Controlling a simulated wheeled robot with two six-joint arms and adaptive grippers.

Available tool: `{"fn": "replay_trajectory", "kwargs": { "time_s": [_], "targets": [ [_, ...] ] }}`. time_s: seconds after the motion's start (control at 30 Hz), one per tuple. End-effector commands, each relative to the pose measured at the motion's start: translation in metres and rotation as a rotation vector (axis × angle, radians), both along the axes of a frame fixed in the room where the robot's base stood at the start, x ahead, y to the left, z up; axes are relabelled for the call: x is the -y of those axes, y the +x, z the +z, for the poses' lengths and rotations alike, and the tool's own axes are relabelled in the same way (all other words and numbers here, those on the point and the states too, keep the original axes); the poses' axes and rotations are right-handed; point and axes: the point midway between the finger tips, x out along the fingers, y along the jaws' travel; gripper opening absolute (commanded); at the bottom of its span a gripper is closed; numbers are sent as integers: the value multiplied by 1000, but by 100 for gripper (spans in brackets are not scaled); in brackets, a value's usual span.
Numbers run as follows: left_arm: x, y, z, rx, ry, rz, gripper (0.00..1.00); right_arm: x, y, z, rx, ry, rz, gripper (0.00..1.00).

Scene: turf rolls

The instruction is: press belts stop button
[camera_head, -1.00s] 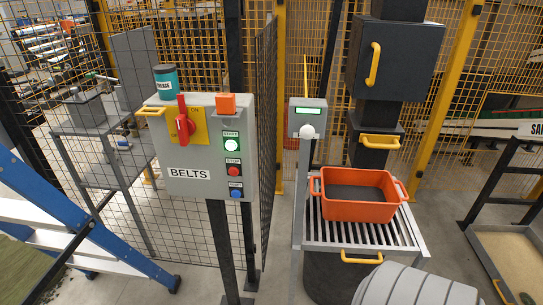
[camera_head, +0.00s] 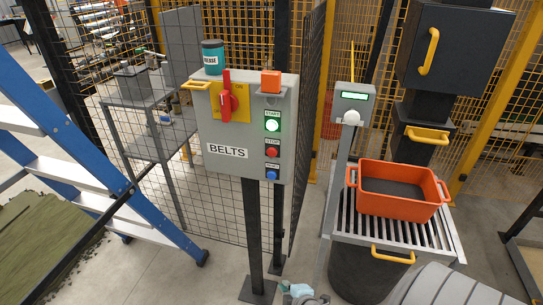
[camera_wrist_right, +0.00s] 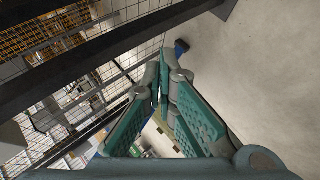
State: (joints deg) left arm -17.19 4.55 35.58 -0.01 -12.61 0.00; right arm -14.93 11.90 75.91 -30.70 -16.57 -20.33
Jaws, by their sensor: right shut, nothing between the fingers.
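The grey BELTS control box (camera_head: 240,120) stands upright on a dark post. Its red stop button (camera_head: 272,152) sits between the green, lit start button (camera_head: 272,125) and a blue button (camera_head: 271,174). My right gripper (camera_head: 300,291) shows small at the bottom edge of the head view, well below the box and apart from it. In the right wrist view its teal fingers (camera_wrist_right: 163,80) come together at the tips with nothing between them. The stop button is not visible in the wrist view. My left gripper is not in view.
A blue ladder (camera_head: 75,155) is left.

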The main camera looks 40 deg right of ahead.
Motion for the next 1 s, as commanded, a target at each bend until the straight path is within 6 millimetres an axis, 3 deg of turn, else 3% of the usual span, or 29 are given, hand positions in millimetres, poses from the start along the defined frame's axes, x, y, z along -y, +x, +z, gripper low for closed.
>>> {"fn": "replay_trajectory", "kwargs": {
  "time_s": [0.1,0.2,0.33,0.5,0.6,0.7,1.0],
  "targets": [
    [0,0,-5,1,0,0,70,5,49,67,137,-198,128,0],
    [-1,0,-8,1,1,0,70,5,79,130,250,-385,214,0],
    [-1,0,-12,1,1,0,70,-1,104,218,396,-636,290,0],
    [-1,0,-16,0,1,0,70,-14,109,313,545,-913,322,0],
    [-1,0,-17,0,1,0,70,-20,106,347,596,-1010,320,0],
    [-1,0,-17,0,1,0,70,-23,104,362,620,-1054,317,0],
    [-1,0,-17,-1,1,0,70,-23,104,364,623,-1062,316,0]
  ]
}}
